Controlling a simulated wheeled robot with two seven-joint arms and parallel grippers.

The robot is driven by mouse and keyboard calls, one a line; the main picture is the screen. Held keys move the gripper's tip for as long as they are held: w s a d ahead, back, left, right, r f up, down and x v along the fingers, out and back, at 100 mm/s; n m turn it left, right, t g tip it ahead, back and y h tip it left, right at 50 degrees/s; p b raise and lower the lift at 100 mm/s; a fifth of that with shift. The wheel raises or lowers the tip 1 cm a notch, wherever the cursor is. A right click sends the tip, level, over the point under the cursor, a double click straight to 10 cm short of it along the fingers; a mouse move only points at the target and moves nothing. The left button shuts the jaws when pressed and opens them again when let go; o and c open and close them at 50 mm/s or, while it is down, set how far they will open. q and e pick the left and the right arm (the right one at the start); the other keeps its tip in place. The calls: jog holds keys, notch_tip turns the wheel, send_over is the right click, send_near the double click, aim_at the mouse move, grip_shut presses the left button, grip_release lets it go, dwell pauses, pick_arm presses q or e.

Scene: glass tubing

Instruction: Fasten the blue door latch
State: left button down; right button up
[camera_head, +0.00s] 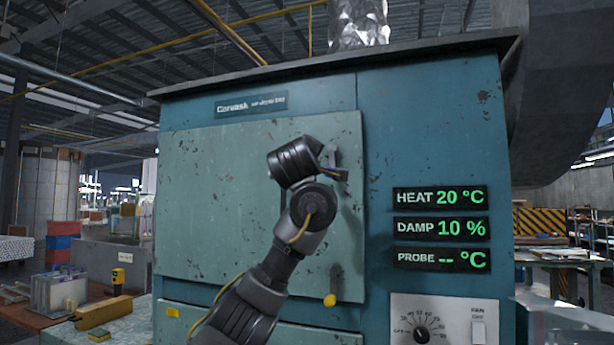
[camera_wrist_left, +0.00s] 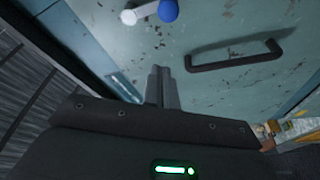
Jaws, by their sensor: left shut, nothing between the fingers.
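The blue latch knob (camera_wrist_left: 168,11) shows at the top of the left wrist view, joined to a pale round pivot (camera_wrist_left: 128,17) by a short arm. In the head view a grey latch piece (camera_head: 333,155) sits at the door's upper right edge; its knob is hidden there, seemingly behind my gripper. My left gripper (camera_head: 338,174) is by this piece, with shut, empty fingers (camera_wrist_left: 157,72) below the blue knob in the wrist picture, seemingly apart from it. The pale teal door (camera_head: 215,200) looks closed or nearly so. My right gripper is in neither view.
A yellow-knobbed latch (camera_head: 330,300) hangs at the door's lower right. A dark bar handle (camera_wrist_left: 235,60) crosses the door. Right of the door are readouts (camera_head: 440,228) and a dial panel (camera_head: 443,318). A cluttered bench (camera_head: 35,315) stands at the left.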

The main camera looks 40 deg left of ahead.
pick_arm(q)
jog(key=shift+s+d+f, duration=0.1)
jog(key=shift+s+d, duration=0.25)
jog(key=shift+s, duration=0.15)
